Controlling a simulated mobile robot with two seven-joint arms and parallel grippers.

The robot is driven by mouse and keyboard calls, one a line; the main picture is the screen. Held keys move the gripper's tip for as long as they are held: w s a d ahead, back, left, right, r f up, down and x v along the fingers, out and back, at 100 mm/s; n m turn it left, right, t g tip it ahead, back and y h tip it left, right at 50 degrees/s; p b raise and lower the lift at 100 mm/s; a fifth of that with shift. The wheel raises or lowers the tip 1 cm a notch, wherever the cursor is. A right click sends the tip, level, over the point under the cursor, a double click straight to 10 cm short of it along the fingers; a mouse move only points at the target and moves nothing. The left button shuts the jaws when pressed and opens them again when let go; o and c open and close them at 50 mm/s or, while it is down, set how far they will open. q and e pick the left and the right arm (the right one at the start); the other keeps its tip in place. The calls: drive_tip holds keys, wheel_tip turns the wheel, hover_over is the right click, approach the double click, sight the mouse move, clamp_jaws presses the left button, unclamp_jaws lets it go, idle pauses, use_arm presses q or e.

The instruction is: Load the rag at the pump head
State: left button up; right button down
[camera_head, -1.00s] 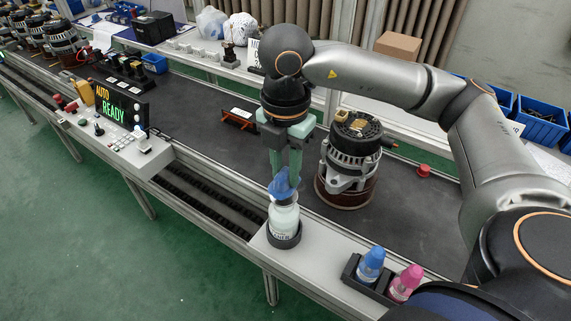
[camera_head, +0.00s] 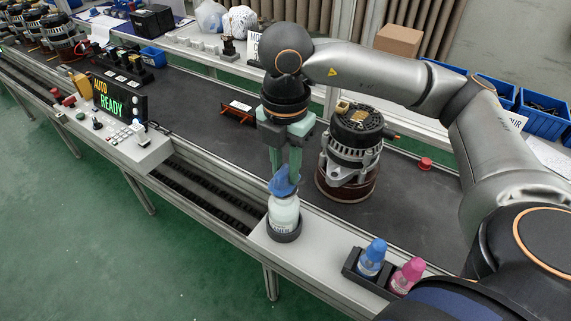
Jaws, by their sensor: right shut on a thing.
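My right gripper (camera_head: 285,166) points straight down and is shut on a blue rag (camera_head: 283,182). The rag hangs at the top of a white bottle (camera_head: 284,214), over where its pump head sits; the rag or fingers hide the pump head. The rag appears to touch the bottle's top. The bottle stands upright in a dark round holder (camera_head: 285,235) on the grey ledge. My left gripper is not in view.
An alternator (camera_head: 350,150) stands on the belt just right of the gripper.

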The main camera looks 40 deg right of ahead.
sight(285, 169)
drive_tip(key=shift+f, duration=0.2)
drive_tip(key=shift+f+b, duration=0.5)
drive_tip(key=shift+b, duration=0.05)
idle(0.3)
drive_tip(key=shift+f+b, duration=0.4)
idle(1.3)
drive_tip(key=shift+r+p, duration=2.65)
drive_tip(key=shift+r, duration=0.95)
